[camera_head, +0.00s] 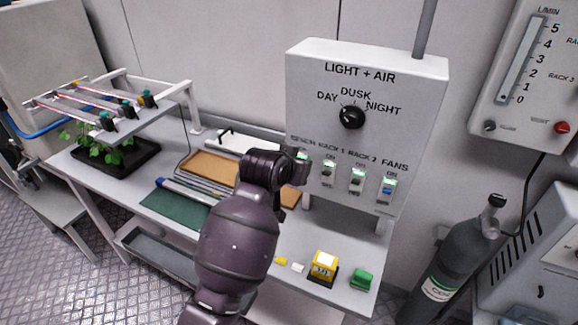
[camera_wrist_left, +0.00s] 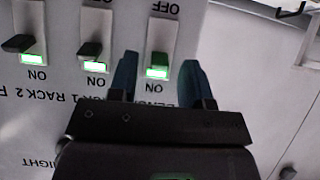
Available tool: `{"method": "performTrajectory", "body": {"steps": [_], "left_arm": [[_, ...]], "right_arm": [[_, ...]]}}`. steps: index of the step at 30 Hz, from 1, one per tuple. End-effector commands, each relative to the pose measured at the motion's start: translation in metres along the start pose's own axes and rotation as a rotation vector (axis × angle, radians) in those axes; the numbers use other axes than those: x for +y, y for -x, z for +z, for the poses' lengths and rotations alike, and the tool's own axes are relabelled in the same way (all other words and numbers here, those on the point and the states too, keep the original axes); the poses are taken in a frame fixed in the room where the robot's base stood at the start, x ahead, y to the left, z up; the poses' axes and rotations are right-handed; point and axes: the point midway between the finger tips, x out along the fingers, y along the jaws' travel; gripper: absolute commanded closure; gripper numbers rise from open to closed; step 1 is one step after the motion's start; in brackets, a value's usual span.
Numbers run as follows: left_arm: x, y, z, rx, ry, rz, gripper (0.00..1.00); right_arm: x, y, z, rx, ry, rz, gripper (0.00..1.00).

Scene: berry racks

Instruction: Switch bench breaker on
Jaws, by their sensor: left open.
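The grey LIGHT + AIR box (camera_head: 367,120) carries a row of breakers under a black knob (camera_head: 351,116). In the left wrist view, which is upside down, the bench breaker (camera_wrist_left: 160,36) is a white slot with a short dark lever near its ON end and a lit green strip there. My left gripper (camera_wrist_left: 159,63) is open, its two dark blue fingers on either side of the bench breaker; whether they touch it I cannot tell. In the head view my left wrist hides most of this breaker. My right gripper is not in view.
The rack 1 breaker (camera_head: 328,172), rack 2 breaker (camera_head: 357,180) and fans breaker (camera_head: 387,189) sit close beside it, with green lights at ON. A yellow counter (camera_head: 323,269) and green block (camera_head: 362,279) stand on the bench below. A gas cylinder (camera_head: 452,262) is at right.

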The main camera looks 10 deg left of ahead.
Motion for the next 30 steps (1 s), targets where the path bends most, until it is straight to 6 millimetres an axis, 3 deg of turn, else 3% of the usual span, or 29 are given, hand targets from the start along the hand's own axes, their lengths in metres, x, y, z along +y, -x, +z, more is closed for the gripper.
{"method": "performTrajectory", "body": {"steps": [18, 30], "left_arm": [[0.000, 0.090, 0.000, 0.002, 0.000, 0.000, 0.55], [0.000, 0.104, 0.001, -0.001, 0.000, 0.000, 0.55]], "right_arm": [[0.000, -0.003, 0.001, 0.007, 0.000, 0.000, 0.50], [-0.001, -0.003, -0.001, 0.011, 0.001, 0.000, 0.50]]}}
